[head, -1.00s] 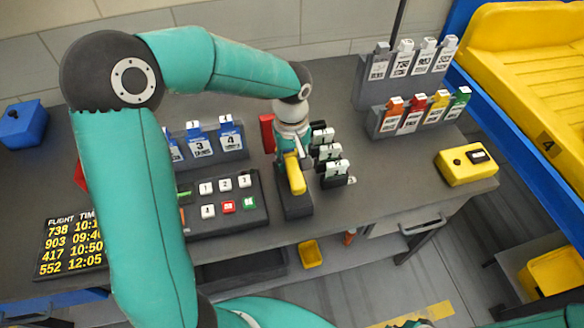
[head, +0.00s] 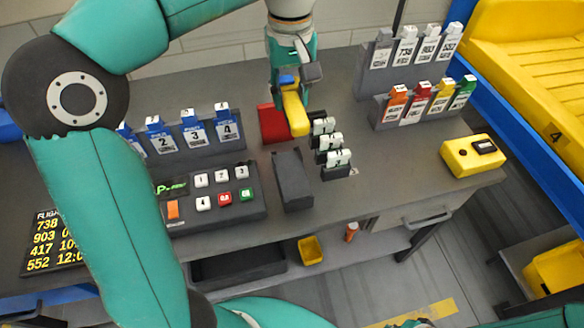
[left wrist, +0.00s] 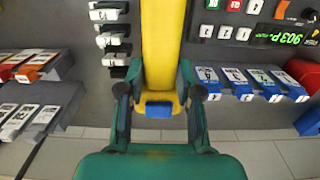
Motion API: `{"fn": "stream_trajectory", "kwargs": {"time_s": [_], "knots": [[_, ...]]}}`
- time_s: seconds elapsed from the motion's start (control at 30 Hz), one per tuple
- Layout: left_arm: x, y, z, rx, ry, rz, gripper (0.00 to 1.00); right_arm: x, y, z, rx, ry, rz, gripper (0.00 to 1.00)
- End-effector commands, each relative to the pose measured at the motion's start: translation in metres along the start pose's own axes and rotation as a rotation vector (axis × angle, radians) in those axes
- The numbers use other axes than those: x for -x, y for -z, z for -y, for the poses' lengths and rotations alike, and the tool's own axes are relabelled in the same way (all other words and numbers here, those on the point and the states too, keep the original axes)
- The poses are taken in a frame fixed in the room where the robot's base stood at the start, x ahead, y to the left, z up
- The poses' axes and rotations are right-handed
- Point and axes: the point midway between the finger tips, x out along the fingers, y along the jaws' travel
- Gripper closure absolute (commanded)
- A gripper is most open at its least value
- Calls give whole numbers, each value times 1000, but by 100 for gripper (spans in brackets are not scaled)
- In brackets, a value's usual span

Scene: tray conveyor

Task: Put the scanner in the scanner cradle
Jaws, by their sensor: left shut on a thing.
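The yellow scanner (head: 294,113) with a blue end is held in my left gripper (head: 288,72), which is shut on it above the desk. In the left wrist view the scanner (left wrist: 162,50) lies between the two fingers of my left gripper (left wrist: 160,100), its blue end (left wrist: 159,109) towards the palm. The scanner cradle seems to be the dark block (head: 292,180) on the desk, empty, below and in front of the scanner. The scanner is apart from it. My right gripper is not in view.
A keypad panel (head: 257,205) stands left of the cradle, white-topped stands (head: 337,159) right of it. A red object (head: 273,124) lies behind. Tag racks (head: 377,118) and a yellow box (head: 460,166) are at the right; blue tags (head: 193,130) stand at the left.

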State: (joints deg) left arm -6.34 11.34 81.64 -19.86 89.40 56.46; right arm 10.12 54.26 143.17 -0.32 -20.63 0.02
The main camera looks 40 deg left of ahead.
Motion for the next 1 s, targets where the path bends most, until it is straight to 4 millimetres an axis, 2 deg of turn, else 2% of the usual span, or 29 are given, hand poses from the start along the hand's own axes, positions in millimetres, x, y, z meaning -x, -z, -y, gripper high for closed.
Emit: {"fn": "stream_trajectory", "kwargs": {"time_s": [0.17,0.5,0.6,0.7,0.87,1.0], "knots": [[-27,0,1,0,3,3,100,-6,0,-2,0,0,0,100],[-116,0,2,0,5,4,100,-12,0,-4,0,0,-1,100],[-136,0,1,0,3,3,100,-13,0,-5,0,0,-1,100],[-148,0,1,0,0,1,100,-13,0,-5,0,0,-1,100],[-158,0,0,0,0,0,100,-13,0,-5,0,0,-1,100],[-176,0,1,0,3,2,100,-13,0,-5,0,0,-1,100]]}}
